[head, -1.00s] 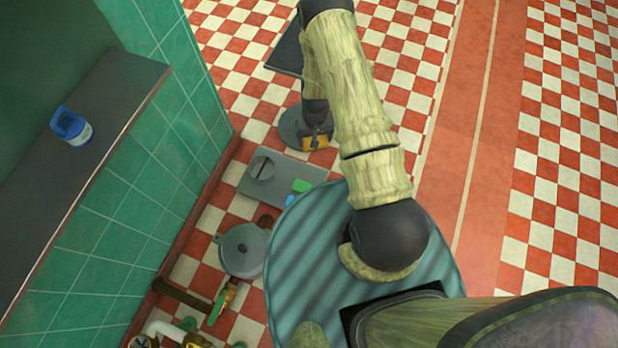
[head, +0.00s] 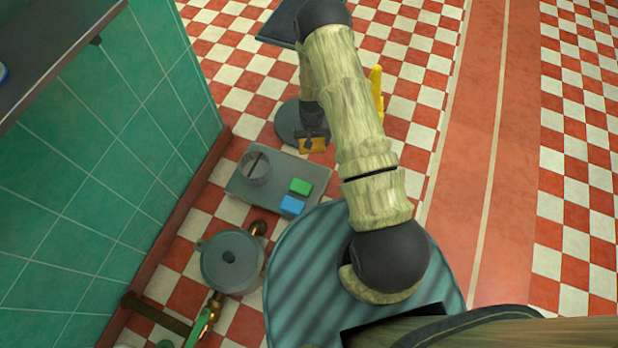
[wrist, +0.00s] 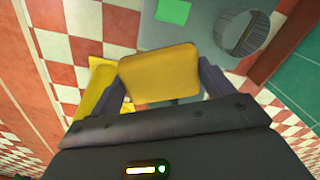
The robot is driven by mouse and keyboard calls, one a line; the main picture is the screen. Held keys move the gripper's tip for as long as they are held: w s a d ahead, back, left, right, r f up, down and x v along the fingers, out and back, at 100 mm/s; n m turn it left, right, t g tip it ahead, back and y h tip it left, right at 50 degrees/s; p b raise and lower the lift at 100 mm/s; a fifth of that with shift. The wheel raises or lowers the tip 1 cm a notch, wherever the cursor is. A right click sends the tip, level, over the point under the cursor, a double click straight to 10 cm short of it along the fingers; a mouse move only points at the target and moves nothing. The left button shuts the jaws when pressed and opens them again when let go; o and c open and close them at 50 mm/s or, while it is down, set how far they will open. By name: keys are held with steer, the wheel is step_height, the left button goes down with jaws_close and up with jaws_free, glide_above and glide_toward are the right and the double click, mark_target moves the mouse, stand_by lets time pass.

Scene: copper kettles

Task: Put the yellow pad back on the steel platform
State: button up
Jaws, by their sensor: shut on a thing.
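The yellow pad (head: 312,146) is held at the end of my arm, over the floor just beyond the grey slab. In the wrist view the pad (wrist: 160,72) is a flat yellow block between the two fingers of my gripper (wrist: 163,85), which is shut on it. The grey slab, which looks like the steel platform (head: 318,175), lies low on the floor. It carries a green pad (head: 300,186), a blue pad (head: 292,205) and a round grey can (head: 256,168). The slab (wrist: 190,32) also shows at the top of the wrist view.
A lidded grey pot (head: 230,262) stands near the slab, with brass pipe fittings (head: 205,320) below it. A green tiled wall (head: 100,170) is at left. A yellow object (head: 376,85) stands behind my arm. The checkered floor at right is clear.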

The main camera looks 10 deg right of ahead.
steer(key=b, duration=1.8)
glide_above(309, 172)
step_height(309, 172, down, 16)
steer(key=shift+r+m, duration=0.2)
steer(key=shift+m, duration=0.2)
step_height(309, 172, down, 6)
steer(key=b, duration=0.3)
steer(key=shift+f+b, duration=0.1)
steer(key=shift+b, duration=0.2)
steer(key=shift+f+b, duration=1.25)
steer(key=shift+f, duration=0.65)
steer(key=shift+f, duration=0.1)
steer(key=o, duration=1.1)
steer(key=shift+o, duration=0.2)
step_height(309, 172, up, 12)
steer(key=p, duration=0.8)
steer(key=shift+r, duration=0.25)
